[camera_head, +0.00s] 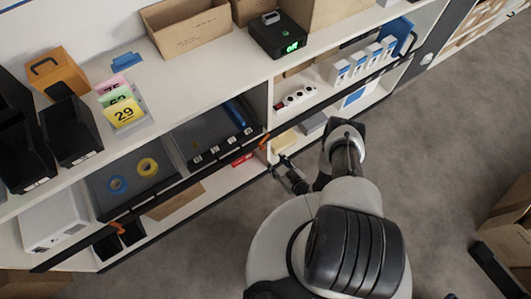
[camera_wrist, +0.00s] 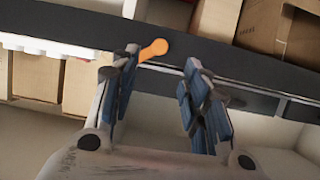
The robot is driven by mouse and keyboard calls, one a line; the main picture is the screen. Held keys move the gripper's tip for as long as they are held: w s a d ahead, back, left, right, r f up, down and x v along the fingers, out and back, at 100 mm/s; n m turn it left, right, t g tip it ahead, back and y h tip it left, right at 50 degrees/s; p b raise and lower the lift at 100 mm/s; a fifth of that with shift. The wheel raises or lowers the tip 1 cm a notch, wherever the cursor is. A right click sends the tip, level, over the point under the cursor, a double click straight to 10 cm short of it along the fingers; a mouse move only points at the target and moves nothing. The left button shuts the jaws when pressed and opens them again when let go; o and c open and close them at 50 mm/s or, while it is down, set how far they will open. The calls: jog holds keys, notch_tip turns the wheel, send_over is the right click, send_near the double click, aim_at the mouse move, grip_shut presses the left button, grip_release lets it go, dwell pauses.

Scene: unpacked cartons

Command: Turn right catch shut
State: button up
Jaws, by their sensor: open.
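The right catch (camera_head: 264,143) is a small orange lever on the dark rail along the shelf front. In the wrist view the orange catch (camera_wrist: 153,49) has a rounded end and slants up to the right across the dark rail. My gripper (camera_head: 283,168) is just below and to the right of the catch in the head view. In the wrist view my gripper (camera_wrist: 162,62) is open and empty, with the catch beyond the fingertips, nearer the left finger. No contact shows. The left finger hides part of the catch's lower end. Another orange catch (camera_head: 118,227) is at the rail's left end.
The shelf holds a dark tray with blue and yellow tape rolls (camera_head: 147,166) and a bin with a blue item (camera_head: 235,113). A red item (camera_head: 243,158) lies below the rail. Cardboard boxes (camera_wrist: 36,76) show behind the rail. Floor on the right (camera_head: 450,130) is clear.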

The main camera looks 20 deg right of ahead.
aim_at(263, 149)
jog(key=b+x, duration=0.3)
jog(key=x, duration=0.6)
jog(key=shift+w+a+f, duration=0.1)
jog(key=shift+w+a, duration=0.05)
jog(key=shift+w, duration=0.15)
grip_shut()
dwell(0.3)
jog(key=shift+a+f+n+t+h, duration=0.1)
jog(key=shift+n+t+h, duration=0.3)
jog(key=shift+n+h, duration=0.65)
jog(key=shift+a+n+t+h, duration=0.1)
jog(key=shift+n+t+h, duration=0.4)
jog(key=shift+n, duration=0.95)
